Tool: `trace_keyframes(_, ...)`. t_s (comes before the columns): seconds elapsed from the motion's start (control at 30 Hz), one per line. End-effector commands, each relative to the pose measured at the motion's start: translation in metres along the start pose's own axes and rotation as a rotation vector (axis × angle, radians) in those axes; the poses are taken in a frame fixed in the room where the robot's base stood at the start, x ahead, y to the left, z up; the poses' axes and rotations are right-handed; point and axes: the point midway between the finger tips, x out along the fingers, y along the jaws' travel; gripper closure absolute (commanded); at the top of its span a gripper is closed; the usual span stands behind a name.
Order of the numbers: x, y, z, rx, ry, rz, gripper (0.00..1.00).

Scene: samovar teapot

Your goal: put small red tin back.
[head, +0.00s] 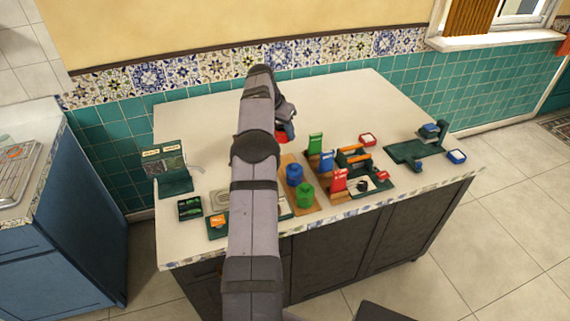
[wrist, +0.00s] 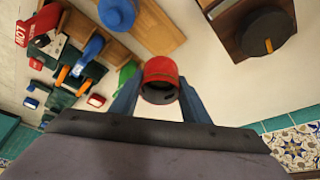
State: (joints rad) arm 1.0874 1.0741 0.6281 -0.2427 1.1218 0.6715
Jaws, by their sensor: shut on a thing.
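The small red tin (wrist: 160,72) is between the two blue fingers of my gripper (wrist: 159,95) in the wrist view, and the gripper is shut on it. In the head view the red tin (head: 281,137) shows partly beside my arm, below my gripper (head: 288,128). I cannot tell whether it touches the counter. A wooden board (head: 287,159) lies nearer the front of the counter. A blue tin (head: 294,174) and a larger green tin (head: 304,195) stand on it. The blue tin also shows in the wrist view (wrist: 118,13), apart from the red tin.
Upright green (head: 316,143), blue (head: 326,161) and red (head: 338,181) packets stand right of the board. A dark round thing (wrist: 268,32) is at upper right in the wrist view. A green stand (head: 174,178) is far left. The back of the counter (head: 345,93) is clear.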

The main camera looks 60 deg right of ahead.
Motion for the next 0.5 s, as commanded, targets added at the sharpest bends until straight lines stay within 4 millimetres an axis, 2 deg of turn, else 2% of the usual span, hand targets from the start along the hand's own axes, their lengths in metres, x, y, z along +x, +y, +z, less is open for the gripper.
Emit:
trace_keyframes(0.1,0.006,0.007,-0.001,0.011,0.000,0.005,0.85)
trace_keyframes(0.27,0.009,0.009,-0.001,0.012,0.001,0.005,0.85)
trace_keyframes(0.5,0.036,0.009,0.012,0.011,-0.003,0.007,0.85)
